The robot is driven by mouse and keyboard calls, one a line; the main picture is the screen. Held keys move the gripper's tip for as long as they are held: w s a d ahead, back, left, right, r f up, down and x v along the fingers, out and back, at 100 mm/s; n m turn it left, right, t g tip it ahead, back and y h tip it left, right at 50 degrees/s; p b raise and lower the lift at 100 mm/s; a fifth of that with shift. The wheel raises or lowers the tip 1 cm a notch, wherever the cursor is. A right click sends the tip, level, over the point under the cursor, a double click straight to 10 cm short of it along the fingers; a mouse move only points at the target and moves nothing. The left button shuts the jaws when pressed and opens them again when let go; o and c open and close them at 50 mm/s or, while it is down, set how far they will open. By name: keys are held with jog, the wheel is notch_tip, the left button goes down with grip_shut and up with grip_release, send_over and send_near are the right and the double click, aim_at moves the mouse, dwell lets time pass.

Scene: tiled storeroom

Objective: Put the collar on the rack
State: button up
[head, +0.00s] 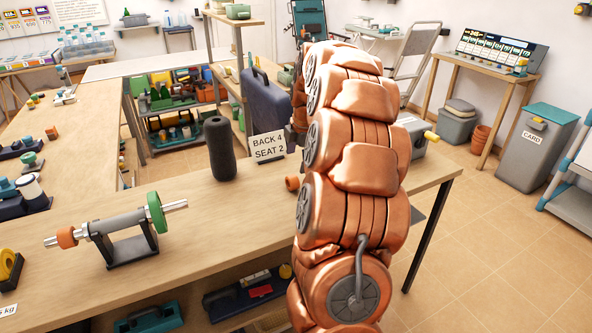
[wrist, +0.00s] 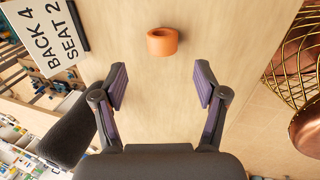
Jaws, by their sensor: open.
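A loose orange collar (wrist: 161,41) lies on the wooden table, ahead of my gripper in the wrist view. In the head view this collar (head: 292,183) shows partly beside my copper arm, near the sign. My gripper (wrist: 160,82) is open and empty, its two purple-padded fingers apart, with the collar beyond the gap between them.
A "BACK 4 SEAT 2" sign (head: 268,147) and a dark foam roller (head: 219,148) stand near the loose collar; both also show at the left in the wrist view. A wire basket (wrist: 293,75) is at the right there. Bare tabletop lies between roller and rack.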

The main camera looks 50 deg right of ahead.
jog(key=v, duration=0.6)
jog(key=s+a+f+m+g+y, duration=0.1)
jog(key=s+a+m, duration=0.25)
jog(key=a, duration=0.95)
jog(key=s+a+f+m+g, duration=0.15)
jog(key=s+a, duration=0.25)
jog(key=a, duration=1)
jog(key=s+a+f+m, duration=0.2)
jog(key=s+a+m, duration=0.1)
jog(key=s, duration=0.4)
jog(key=s+a+f+m+g, duration=0.1)
jog(key=s+a+f+m, duration=0.2)
jog(key=s, duration=0.4)
jog(key=s+a+f+m+g, duration=0.1)
jog(key=s+a+f+m, duration=0.1)
jog(key=s, duration=0.5)
jog(key=a+m, duration=0.1)
jog(key=a, duration=0.1)
jog(key=shift+a+f+m, duration=0.3)
jog(key=shift+a+f, duration=0.05)
jog(key=shift+f, duration=0.05)
jog(key=shift+w+g, duration=0.1)
jog(key=shift+g, duration=0.15)
notch_tip(320, 180, up, 11)
jog(key=p, duration=1)
